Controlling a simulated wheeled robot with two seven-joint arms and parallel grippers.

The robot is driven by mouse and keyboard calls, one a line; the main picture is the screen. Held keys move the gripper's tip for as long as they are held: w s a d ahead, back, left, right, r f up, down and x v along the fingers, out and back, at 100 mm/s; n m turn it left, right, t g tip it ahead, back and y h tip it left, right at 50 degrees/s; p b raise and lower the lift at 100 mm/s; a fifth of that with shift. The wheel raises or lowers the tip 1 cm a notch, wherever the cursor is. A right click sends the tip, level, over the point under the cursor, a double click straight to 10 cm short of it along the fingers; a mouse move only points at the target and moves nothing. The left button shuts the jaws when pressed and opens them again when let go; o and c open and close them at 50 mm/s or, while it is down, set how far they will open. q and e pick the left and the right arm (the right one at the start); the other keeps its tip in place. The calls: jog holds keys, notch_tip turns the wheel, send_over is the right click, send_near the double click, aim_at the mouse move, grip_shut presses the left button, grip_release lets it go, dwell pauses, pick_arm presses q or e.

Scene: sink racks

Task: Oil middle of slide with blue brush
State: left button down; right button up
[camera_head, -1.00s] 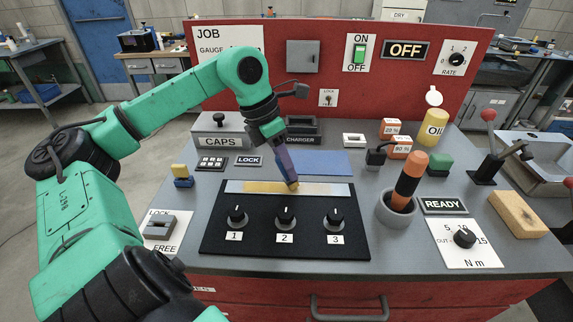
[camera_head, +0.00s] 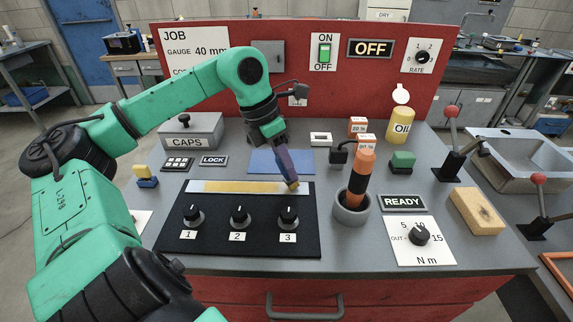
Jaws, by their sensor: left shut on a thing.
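The slide (camera_head: 197,186) is a pale flat strip along the back of a black panel, with a yellow oily band (camera_head: 240,187) along much of it. My left gripper (camera_head: 274,137) reaches in from the left and is shut on the blue brush (camera_head: 286,163). The brush slants downward, its tan tip at the right part of the slide. I cannot tell whether the tip touches the surface. The gripper's fingers are partly hidden by the arm. My right gripper is not in view.
Dials 1, 2 and 3 (camera_head: 239,216) stand in front of the slide. An orange-handled tool (camera_head: 360,172) stands in a grey cup (camera_head: 350,213) right of the panel. A blue mat (camera_head: 262,160) lies behind.

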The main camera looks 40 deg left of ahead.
pick_arm(q)
notch_tip(320, 180, up, 4)
jog(key=p, duration=0.2)
jog(key=shift+s+p, duration=0.1)
jog(key=shift+p, duration=0.2)
jog(key=shift+a+r, duration=0.15)
jog(key=shift+r, duration=0.2)
notch_tip(320, 180, up, 2)
jog(key=shift+r+p, duration=0.1)
jog(key=shift+p, duration=1)
jog(key=shift+r+p, duration=0.35)
jog(key=shift+r, duration=0.25)
